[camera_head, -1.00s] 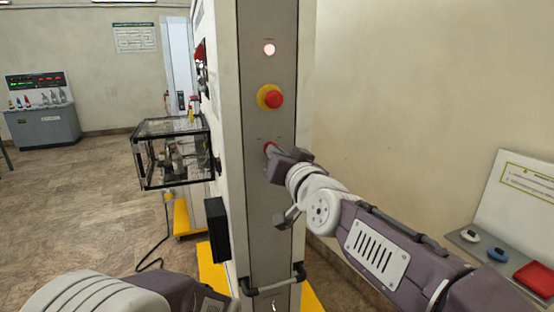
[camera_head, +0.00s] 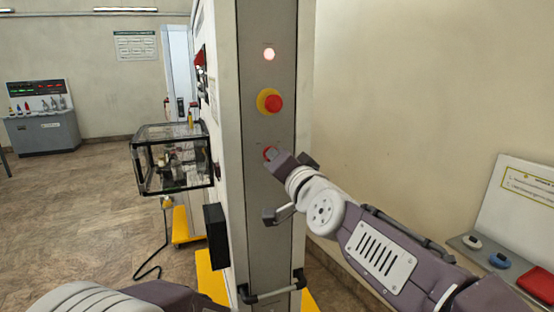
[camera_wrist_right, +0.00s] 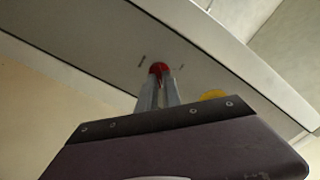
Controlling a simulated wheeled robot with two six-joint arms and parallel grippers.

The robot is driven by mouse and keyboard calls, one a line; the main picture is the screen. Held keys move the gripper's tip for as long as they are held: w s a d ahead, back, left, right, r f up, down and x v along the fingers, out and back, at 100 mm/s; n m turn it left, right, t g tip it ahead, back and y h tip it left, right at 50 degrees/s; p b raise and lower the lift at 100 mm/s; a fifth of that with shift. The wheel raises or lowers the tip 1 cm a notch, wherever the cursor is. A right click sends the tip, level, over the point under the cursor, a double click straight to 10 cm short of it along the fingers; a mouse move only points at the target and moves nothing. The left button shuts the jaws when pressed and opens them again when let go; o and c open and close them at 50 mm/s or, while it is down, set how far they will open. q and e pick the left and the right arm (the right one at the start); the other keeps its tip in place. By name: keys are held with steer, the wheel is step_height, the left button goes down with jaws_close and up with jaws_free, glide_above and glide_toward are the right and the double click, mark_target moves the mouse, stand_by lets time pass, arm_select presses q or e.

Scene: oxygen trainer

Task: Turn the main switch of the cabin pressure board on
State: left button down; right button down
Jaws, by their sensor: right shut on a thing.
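The board's narrow grey side panel (camera_head: 263,207) stands upright in the middle of the head view. A red switch knob (camera_head: 267,152) sits on it below the emergency button, partly hidden by my right gripper (camera_head: 272,160). In the right wrist view, the two fingers of my right gripper (camera_wrist_right: 158,92) are shut on the red knob (camera_wrist_right: 158,69), with a small mark on the panel to either side of it. Of my left arm only a link shows at the bottom left of the head view; its gripper is out of view.
A red button on a yellow ring (camera_head: 271,102) and a lit lamp (camera_head: 269,54) are above the knob. A glass-sided box (camera_head: 172,157) juts out left. A side table with a red item (camera_head: 538,282) stands right.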

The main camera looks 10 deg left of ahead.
steer(key=c, duration=1.5)
jaws_free()
steer(key=v, duration=0.9)
steer(key=shift+w, duration=0.1)
